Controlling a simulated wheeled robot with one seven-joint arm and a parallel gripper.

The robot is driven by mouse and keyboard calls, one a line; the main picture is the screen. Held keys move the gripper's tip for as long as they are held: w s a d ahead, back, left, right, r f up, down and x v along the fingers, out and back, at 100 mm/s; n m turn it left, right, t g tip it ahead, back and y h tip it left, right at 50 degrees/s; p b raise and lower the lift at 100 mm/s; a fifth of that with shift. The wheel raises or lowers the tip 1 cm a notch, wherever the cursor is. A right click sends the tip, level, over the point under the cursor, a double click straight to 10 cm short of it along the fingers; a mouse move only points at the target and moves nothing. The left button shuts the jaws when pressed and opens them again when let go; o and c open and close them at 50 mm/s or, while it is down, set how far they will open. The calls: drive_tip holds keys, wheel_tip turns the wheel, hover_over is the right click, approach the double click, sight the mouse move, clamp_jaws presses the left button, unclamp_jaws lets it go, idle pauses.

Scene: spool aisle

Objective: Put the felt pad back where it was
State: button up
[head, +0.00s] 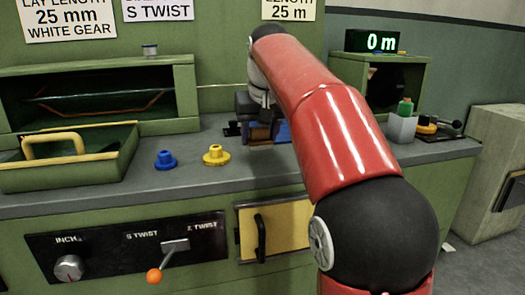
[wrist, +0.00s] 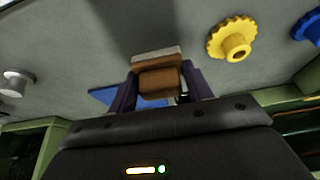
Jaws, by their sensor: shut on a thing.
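My gripper (head: 260,136) is low over the grey bench top, behind my red arm. In the wrist view its two dark fingers (wrist: 160,80) are shut on a brown block (wrist: 160,84) with a pale strip along its far edge, which I take for the felt pad. The block is partly hidden by the fingers, and I cannot tell whether it touches the bench. A flat blue thing (wrist: 102,96) lies beside and partly under the gripper; its blue edge also shows in the head view (head: 284,132).
A yellow gear (head: 216,155) and a blue gear (head: 165,159) stand left of the gripper. A green tray (head: 75,172) with a yellow handle is further left. Bench between gears and gripper is clear.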

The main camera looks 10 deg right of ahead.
drive_tip(key=shift+f+b, duration=0.9)
drive_tip(key=shift+f, duration=0.35)
drive_tip(key=shift+f, duration=0.2)
drive_tip(key=o, duration=0.9)
drive_tip(key=shift+o, duration=0.2)
drive_tip(key=shift+s+r, duration=0.1)
drive_tip(key=shift+r, duration=0.45)
drive_tip(key=p+v, duration=0.3)
drive_tip(key=v, duration=0.8)
drive_tip(key=shift+p, duration=0.35)
drive_tip(key=shift+s, duration=0.25)
